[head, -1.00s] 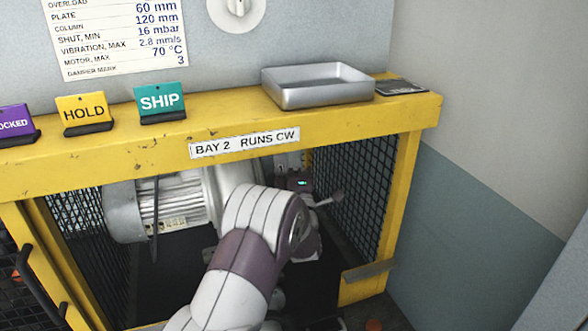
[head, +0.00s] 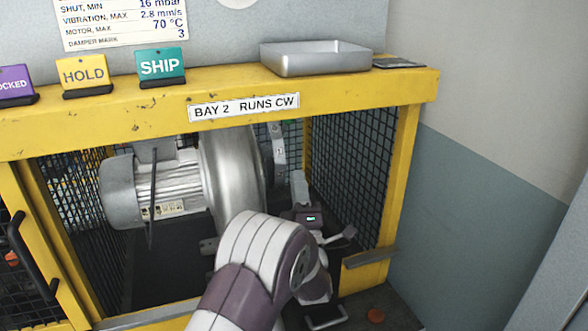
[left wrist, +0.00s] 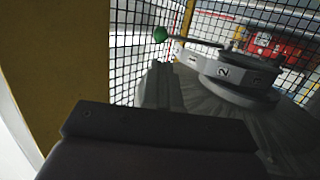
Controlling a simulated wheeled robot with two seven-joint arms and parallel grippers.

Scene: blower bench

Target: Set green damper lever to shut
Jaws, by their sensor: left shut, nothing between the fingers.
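The green damper lever shows in the left wrist view as a green ball knob (left wrist: 160,34) on a thin dark rod. The rod runs right to a round grey hub with a numbered band (left wrist: 225,72); a "2" is readable on it. My left gripper (left wrist: 160,72) is shut and empty, its fingertips below the knob in the picture and seemingly apart from it. In the head view my left gripper (head: 299,178) is inside the yellow-framed bay, right of the silver blower (head: 228,165). The green knob cannot be made out there. My right gripper is not in view.
The yellow frame (head: 345,98) crosses above my arm, with a metal tray (head: 316,59) on it. Black mesh (head: 350,160) closes the bay's right side. A yellow post (left wrist: 70,60) stands close at left in the wrist view.

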